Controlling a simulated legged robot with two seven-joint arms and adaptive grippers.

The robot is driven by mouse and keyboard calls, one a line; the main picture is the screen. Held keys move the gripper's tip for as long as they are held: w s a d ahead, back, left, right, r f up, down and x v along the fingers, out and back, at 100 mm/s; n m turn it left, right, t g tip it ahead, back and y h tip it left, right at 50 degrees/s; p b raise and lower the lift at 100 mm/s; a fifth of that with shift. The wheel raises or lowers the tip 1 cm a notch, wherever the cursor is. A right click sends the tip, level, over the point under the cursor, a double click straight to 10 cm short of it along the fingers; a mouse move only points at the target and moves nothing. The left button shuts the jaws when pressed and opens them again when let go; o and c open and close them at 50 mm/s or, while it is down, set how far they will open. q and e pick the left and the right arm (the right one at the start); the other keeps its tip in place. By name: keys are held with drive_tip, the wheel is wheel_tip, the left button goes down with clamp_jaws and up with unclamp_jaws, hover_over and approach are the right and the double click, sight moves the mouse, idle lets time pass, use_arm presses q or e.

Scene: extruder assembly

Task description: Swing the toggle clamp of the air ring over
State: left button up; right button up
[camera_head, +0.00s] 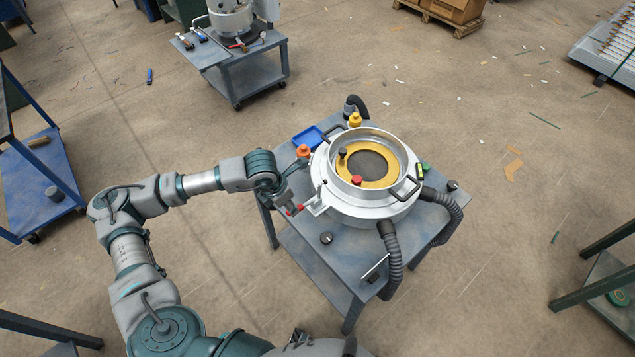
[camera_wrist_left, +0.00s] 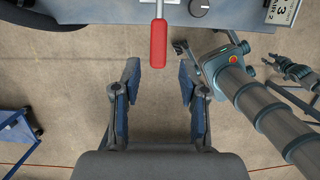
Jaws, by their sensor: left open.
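The air ring (camera_head: 342,196) is a silver ring with a yellow inner band on a grey cart. Its toggle clamp has a red handle (camera_head: 294,210) that sticks out on the ring's left side. In the left wrist view, the red handle (camera_wrist_left: 158,45) hangs on a metal rod and points down toward the jaws. My left gripper (camera_wrist_left: 158,72) is open, with one finger on each side of the handle's line. The handle's end is about level with the fingertips, with gaps on both sides. In the head view, my left gripper (camera_head: 290,202) is small and partly hidden by its wrist.
The cart top (camera_head: 340,255) also carries a blue tray (camera_head: 308,137), a black knob (camera_head: 326,238) and thick black hoses (camera_head: 391,250). Grey arm links (camera_wrist_left: 265,105), probably mine, show right of the jaws in the wrist view; their gripper's state is unclear.

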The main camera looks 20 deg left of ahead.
use_arm(q)
drive_tip(key=x, duration=0.1)
drive_tip(key=b+x, duration=0.1)
drive_tip(key=x, duration=0.2)
drive_tip(key=shift+a+f, duration=0.15)
drive_tip(key=shift+a, duration=0.2)
drive_tip(key=shift+d+b, duration=0.5)
drive_tip(key=shift+a, duration=0.2)
drive_tip(key=c, duration=0.8)
